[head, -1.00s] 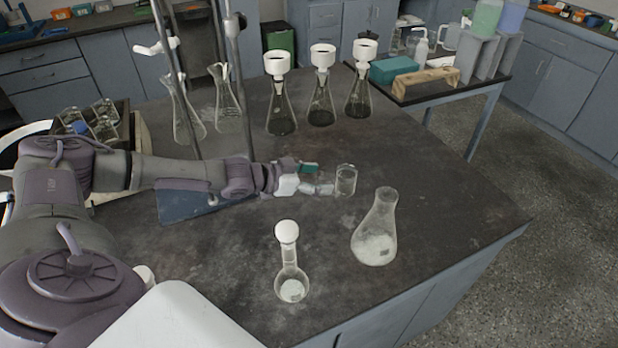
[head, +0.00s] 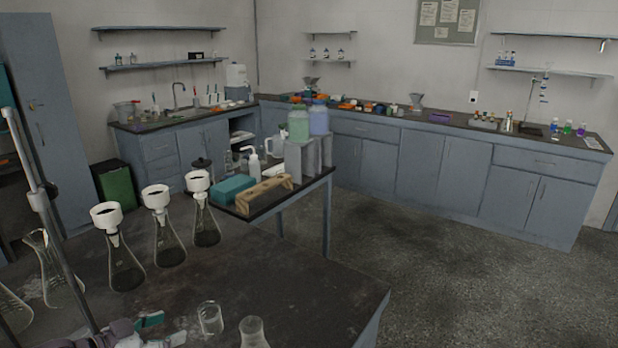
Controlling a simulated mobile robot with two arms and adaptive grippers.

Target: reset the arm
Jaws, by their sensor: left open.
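My left gripper (head: 163,331) is at the bottom left of the head view, low over the dark bench (head: 312,305). It is open, with a teal pad showing on one finger. A clear glass beaker (head: 210,319) stands upright on the bench just to the right of the fingertips. It looks apart from them, and nothing shows between the fingers. Most of my left arm is cut off by the lower edge. My right gripper is not in view.
Flasks with white funnels (head: 164,240) stand behind the gripper. A metal stand rod (head: 55,225) rises at left. A flask neck (head: 253,332) shows right of the beaker. A side table holds a teal box (head: 233,190) and a wooden rack (head: 264,192). Open floor lies at right.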

